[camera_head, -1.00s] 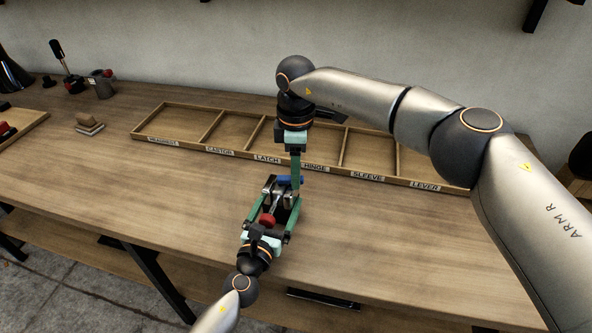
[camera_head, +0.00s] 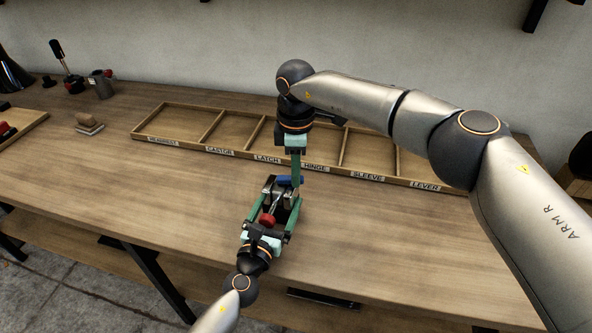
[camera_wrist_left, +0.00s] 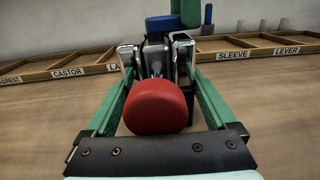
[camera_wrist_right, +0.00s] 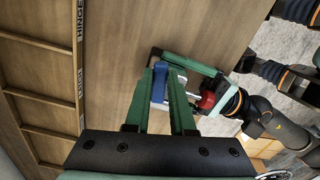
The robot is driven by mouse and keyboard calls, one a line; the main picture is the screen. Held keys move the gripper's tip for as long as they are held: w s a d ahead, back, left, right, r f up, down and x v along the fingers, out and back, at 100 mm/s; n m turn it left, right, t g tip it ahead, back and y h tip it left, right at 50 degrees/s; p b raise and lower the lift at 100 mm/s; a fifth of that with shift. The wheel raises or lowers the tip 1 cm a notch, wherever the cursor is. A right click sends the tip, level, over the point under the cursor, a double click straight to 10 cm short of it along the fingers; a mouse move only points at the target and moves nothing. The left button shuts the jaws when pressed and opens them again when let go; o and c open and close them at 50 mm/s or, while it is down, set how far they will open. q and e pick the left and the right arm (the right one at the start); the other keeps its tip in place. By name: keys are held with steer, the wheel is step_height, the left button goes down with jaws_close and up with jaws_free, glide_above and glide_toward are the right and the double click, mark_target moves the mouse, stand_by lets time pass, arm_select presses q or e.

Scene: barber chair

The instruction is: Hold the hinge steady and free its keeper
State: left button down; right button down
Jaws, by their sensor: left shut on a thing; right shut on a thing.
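The hinge is a metal piece (camera_wrist_left: 183,58) with a red knob (camera_wrist_left: 155,107) on its near side; the knob also shows in the head view (camera_head: 267,220). My left gripper (camera_head: 281,196) comes from the front, its green fingers shut on the hinge's sides. A blue piece, seemingly the keeper (camera_wrist_right: 159,84), is at the hinge's far end and also shows in the head view (camera_head: 284,180). My right gripper (camera_head: 296,180) points down from above, its fingers shut on the blue piece. The grip's exact contact is partly hidden.
A wooden tray (camera_head: 232,152) with labelled compartments lies behind the hinge; the compartments in view look empty. The table left of the hinge is clear.

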stand_by(0.4)
steer(key=n, duration=0.1)
steer(key=w+n, duration=0.1)
steer(key=n, duration=0.3)
steer(key=shift+w+a, duration=0.15)
steer(key=shift+w, duration=0.1)
steer(key=shift+w+a+n, duration=0.1)
steer(key=shift+w+n, duration=0.15)
steer(key=shift+n, duration=0.75)
steer(key=shift+w+a+n, duration=0.1)
steer(key=shift+w+n, duration=0.1)
steer(key=shift+n, duration=0.8)
steer(key=c, duration=0.8)
jaws_free()
steer(key=shift+o, duration=0.2)
step_height(320, 180, up, 8)
steer(key=shift+f, duration=0.2)
